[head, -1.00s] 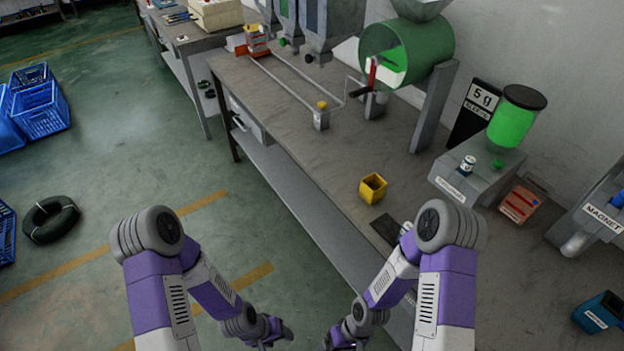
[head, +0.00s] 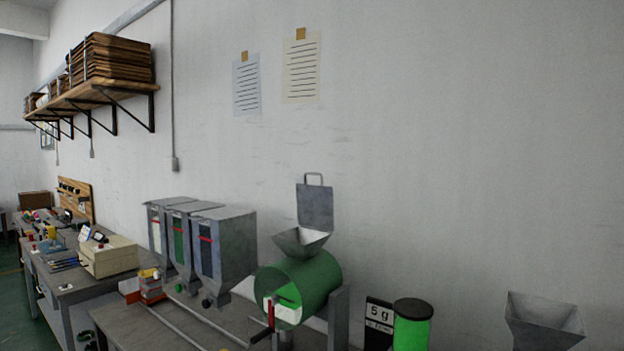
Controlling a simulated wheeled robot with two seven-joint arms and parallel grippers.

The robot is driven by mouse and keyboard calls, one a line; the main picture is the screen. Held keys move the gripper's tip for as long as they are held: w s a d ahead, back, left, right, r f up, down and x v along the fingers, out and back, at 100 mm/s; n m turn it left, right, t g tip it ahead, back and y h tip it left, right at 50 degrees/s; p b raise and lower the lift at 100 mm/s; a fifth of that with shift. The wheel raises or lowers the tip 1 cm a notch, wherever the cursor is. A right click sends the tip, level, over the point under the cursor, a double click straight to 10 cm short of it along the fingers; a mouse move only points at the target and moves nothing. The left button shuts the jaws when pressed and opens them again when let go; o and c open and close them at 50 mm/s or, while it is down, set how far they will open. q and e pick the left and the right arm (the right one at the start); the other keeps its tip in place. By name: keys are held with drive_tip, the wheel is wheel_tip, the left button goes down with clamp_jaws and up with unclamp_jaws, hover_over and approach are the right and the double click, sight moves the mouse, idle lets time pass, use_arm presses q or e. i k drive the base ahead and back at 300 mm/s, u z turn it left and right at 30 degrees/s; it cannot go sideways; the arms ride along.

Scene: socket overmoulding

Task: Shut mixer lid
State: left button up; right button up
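The mixer is a green drum (head: 312,283) lying on its side on a grey stand at the lower middle of the head view. A grey funnel hopper (head: 302,241) sits on top of it. The mixer lid (head: 315,206) is a flat grey plate with a loop handle on its upper edge. It stands upright at the back of the hopper, so the hopper mouth is open. A red and black crank (head: 269,318) shows at the drum's front. Neither of my grippers is in view now.
Several grey hoppers (head: 224,249) stand left of the mixer on the bench. A green-filled jar (head: 412,326) and a 5 g sign (head: 378,322) are to its right, with another grey funnel (head: 544,321) farther right. A wall shelf (head: 95,98) holds stacked boards.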

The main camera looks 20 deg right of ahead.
sight(315, 203)
drive_tip(key=u, duration=1.1)
drive_tip(key=i, duration=1.9)
drive_tip(key=z, duration=1.9)
